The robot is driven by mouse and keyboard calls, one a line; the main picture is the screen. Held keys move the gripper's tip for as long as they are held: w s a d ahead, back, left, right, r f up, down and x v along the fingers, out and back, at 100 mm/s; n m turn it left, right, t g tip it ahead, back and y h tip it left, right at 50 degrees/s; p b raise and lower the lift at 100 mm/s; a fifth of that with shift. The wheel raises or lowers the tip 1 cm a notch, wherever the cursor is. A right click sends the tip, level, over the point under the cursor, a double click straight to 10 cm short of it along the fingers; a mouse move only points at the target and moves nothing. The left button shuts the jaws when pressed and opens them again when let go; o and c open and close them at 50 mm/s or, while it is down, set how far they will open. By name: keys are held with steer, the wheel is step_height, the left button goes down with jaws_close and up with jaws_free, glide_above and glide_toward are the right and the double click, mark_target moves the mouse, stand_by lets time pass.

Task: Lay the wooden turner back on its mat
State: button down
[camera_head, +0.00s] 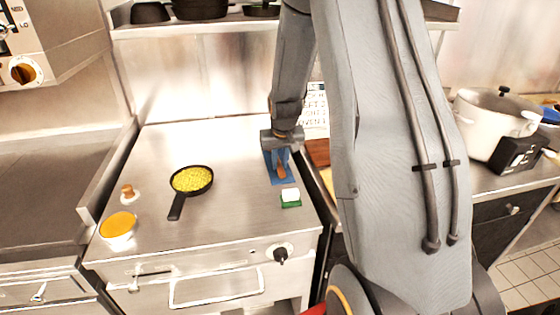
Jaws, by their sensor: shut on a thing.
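The wooden turner (282,172) is brown and shows just below my gripper (281,152), over the blue mat (290,180). My gripper points down and is shut on the turner. The mat lies on the right part of the steel counter top. My gripper and the turner cover much of the mat. I cannot tell whether the turner touches the mat or is held a little above it.
A green and white sponge-like block (291,197) sits just in front of the mat. A black pan (192,180) with yellow food, a small wooden-topped item (128,193) and an orange-filled bowl (118,226) stand to the left. A white pot (492,122) is at the right.

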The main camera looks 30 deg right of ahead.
steer(key=c, duration=1.6)
jaws_free()
steer(key=shift+f, duration=0.1)
steer(key=shift+c, duration=0.2)
steer(key=b+v, duration=0.3)
steer(key=v, duration=0.9)
steer(key=s+a+f+n+g, duration=0.1)
steer(key=s+a+f, duration=0.2)
steer(key=s+a, duration=0.5)
steer(key=s+a+f+n+g+y, duration=0.1)
steer(key=s+a+f+n, duration=0.1)
steer(key=s+a, duration=0.6)
steer(key=s+f, duration=0.1)
steer(key=s, duration=0.2)
steer(key=shift+f, duration=0.15)
steer(key=shift+f+b, duration=0.1)
steer(key=shift+b, duration=0.2)
